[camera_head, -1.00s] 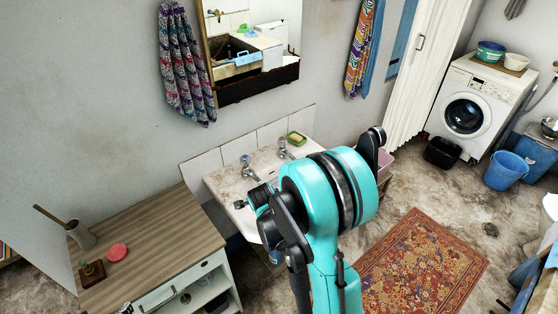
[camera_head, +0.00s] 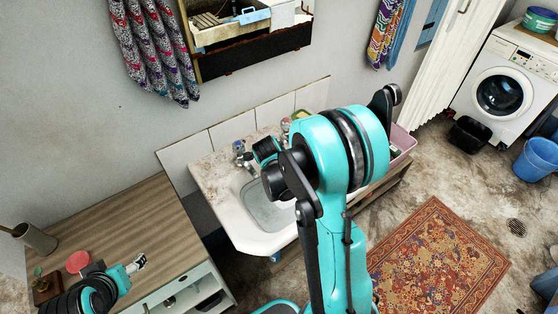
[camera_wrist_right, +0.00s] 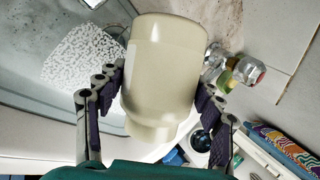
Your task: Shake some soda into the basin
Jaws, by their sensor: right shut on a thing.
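A cream container (camera_wrist_right: 165,75) with a narrower neck fills the middle of the right wrist view. My right gripper (camera_wrist_right: 160,88) is shut on it, with a dark finger on each side. The white basin (camera_head: 249,240) is against the wall in the head view, partly hidden behind my right arm. In the right wrist view the grey basin floor (camera_wrist_right: 35,35) lies below the container, with a white speckled patch (camera_wrist_right: 84,62) on it. The container is hidden in the head view. My left gripper (camera_head: 138,264) is over the wooden cabinet top; its opening is unclear.
Taps (camera_head: 242,153) stand at the basin's back edge, near the container in the wrist view. The wooden cabinet top (camera_head: 125,225) holds a red disc (camera_head: 79,261), a brown block (camera_head: 45,287) and a pot (camera_head: 35,238). A pink tub (camera_head: 402,143) is right of the basin.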

